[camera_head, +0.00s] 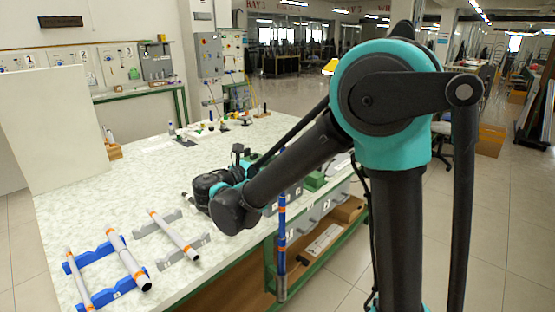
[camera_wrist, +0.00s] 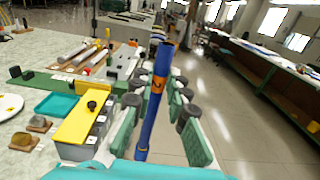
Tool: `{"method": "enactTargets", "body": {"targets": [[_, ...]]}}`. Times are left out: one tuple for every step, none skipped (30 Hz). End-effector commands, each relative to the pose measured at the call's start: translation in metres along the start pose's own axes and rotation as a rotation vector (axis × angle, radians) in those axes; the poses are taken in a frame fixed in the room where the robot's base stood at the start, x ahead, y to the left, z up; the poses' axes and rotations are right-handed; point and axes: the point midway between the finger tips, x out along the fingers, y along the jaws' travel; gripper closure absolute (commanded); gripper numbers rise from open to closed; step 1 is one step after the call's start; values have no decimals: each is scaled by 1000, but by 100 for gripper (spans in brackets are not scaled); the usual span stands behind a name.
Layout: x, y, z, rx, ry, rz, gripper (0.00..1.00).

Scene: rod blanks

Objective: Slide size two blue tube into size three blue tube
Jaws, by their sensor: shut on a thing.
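My gripper (camera_wrist: 160,108) is shut on a blue tube (camera_wrist: 153,112), which stands between its green finger pads in the wrist view. The tube has an orange band with a dark mark near its upper end. In the head view the blue tube (camera_head: 282,222) hangs upright beside the table's right edge, with orange bands and a grey lower end. My arm hides most of the gripper there. I cannot read the tube's size, nor tell whether a second blue tube is around it. No separate blue tube is clear on the table.
Pale tubes with orange bands (camera_head: 128,262) lie across blue holders (camera_head: 118,290) at the table's front left. Another pale tube (camera_head: 172,234) lies on grey holders (camera_head: 183,250). A white panel (camera_head: 55,125) stands at the left. A yellow-topped box (camera_wrist: 78,125) is left of my gripper.

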Motion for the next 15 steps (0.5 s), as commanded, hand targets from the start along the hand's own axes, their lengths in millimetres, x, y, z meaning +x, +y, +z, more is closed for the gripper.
{"method": "enactTargets", "body": {"targets": [[0, 0, 0, 0, 0, 0, 81], [0, 0, 0, 0, 0, 0, 78], [0, 0, 0, 0, 0, 0, 73], [0, 0, 0, 0, 0, 0, 69], [0, 0, 0, 0, 0, 0, 65], [0, 0, 0, 0, 0, 0, 61], [0, 0, 0, 0, 0, 0, 61], [0, 0, 0, 0, 0, 0, 61], [0, 0, 0, 0, 0, 0, 61], [0, 0, 0, 0, 0, 0, 61], [0, 0, 0, 0, 0, 0, 61], [0, 0, 0, 0, 0, 0, 61], [0, 0, 0, 0, 0, 0, 61], [0, 0, 0, 0, 0, 0, 61], [-1, 0, 0, 0, 0, 0, 61]]}}
